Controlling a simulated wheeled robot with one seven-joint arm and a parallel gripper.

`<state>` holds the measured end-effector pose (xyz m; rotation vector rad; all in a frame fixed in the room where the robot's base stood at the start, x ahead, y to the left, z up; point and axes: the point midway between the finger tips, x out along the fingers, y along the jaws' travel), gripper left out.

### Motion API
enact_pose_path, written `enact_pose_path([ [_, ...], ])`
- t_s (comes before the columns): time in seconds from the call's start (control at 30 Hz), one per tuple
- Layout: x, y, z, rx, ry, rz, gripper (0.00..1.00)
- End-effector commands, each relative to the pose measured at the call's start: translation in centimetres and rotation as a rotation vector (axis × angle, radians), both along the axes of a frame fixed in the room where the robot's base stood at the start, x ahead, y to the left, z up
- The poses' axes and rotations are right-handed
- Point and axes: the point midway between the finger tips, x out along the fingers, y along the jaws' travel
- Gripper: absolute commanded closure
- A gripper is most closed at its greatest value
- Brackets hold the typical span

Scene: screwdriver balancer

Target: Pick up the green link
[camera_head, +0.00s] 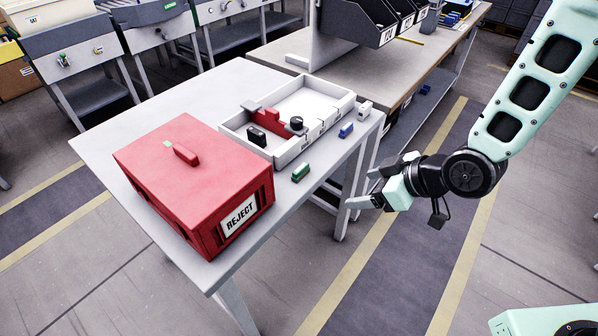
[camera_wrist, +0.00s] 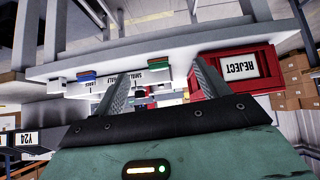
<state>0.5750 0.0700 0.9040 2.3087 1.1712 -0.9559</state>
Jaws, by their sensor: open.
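In the wrist view the green link (camera_wrist: 172,65) appears beyond the fingertips, between the two fingers in the picture. My gripper (camera_head: 361,188) is open and empty. It is out past the table's right edge, to the right of the green link and apart from it. Both fingers also show in the wrist view (camera_wrist: 161,72), spread wide.
The red reject box (camera_head: 190,180) stands left of the link. A white divided tray (camera_head: 290,152) holding dark and red parts lies behind it. A blue link (camera_head: 346,130) and a whitish link (camera_head: 365,108) lie along the same table edge. Floor right of the table is clear.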

Motion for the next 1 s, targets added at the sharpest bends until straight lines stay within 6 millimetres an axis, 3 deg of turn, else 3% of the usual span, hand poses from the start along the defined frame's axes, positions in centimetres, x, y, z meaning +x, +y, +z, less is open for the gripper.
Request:
enact_pose_path([
  [0.03, 0.3, -0.2, -0.8, 0.062, -0.027, -0.003, 0.25],
  [0.2, 1.2, -0.5, -0.9, 0.247, -0.151, -0.015, 0.25],
  [0.47, 2.0, -0.1, -1.1, 0.346, -0.225, -0.034, 0.25],
  [1.0, 7.7, 7.3, -4.5, 0.344, -0.221, -0.035, 0.25],
])
